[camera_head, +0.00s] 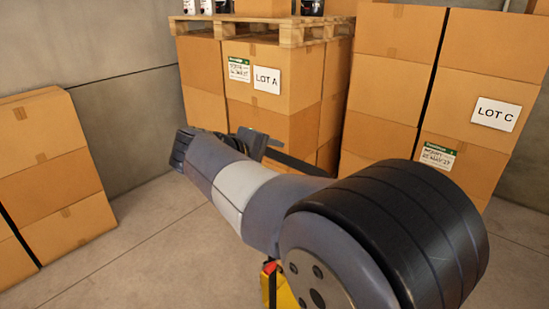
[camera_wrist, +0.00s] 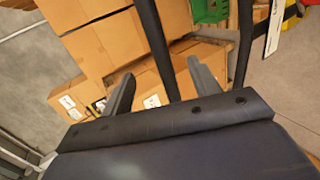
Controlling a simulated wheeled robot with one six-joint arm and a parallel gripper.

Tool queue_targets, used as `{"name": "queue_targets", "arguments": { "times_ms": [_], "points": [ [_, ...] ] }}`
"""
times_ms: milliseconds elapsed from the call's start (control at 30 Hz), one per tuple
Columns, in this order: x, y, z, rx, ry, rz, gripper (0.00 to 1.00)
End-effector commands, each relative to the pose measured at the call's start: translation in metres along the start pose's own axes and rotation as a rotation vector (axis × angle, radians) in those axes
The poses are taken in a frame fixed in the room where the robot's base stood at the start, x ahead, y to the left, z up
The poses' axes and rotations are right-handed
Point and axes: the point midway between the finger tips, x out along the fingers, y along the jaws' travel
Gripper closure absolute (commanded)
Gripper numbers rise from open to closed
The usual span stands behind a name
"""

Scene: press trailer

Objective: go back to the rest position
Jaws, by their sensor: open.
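My arm reaches from the lower right of the head view toward the stacks, with my gripper (camera_head: 268,146) at its far end, in front of the LOT A stack (camera_head: 285,85). In the wrist view my gripper (camera_wrist: 163,78) shows two grey fingers standing apart, with nothing seen held between them. Two long dark bars also stick out ahead there. Part of the gripper is hidden behind my wrist in the head view.
The LOT C stack (camera_head: 480,75) stands at right, and more cartons (camera_head: 55,160) stand at left by a grey wall. A wooden pallet (camera_head: 265,28) tops the LOT A stack. Bare floor (camera_head: 150,240) lies at lower left. The wrist view shows a green crate (camera_wrist: 208,10).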

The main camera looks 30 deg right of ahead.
Motion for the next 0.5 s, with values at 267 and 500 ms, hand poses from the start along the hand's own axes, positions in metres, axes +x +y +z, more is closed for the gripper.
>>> {"name": "queue_targets", "arguments": {
  "times_ms": [267,500],
  "points": [
    [0.003,-0.001,0.0,0.0,0.0,0.0,0.42],
    [0.034,-0.002,0.001,0.001,-0.005,-0.001,0.42]
  ]
}}
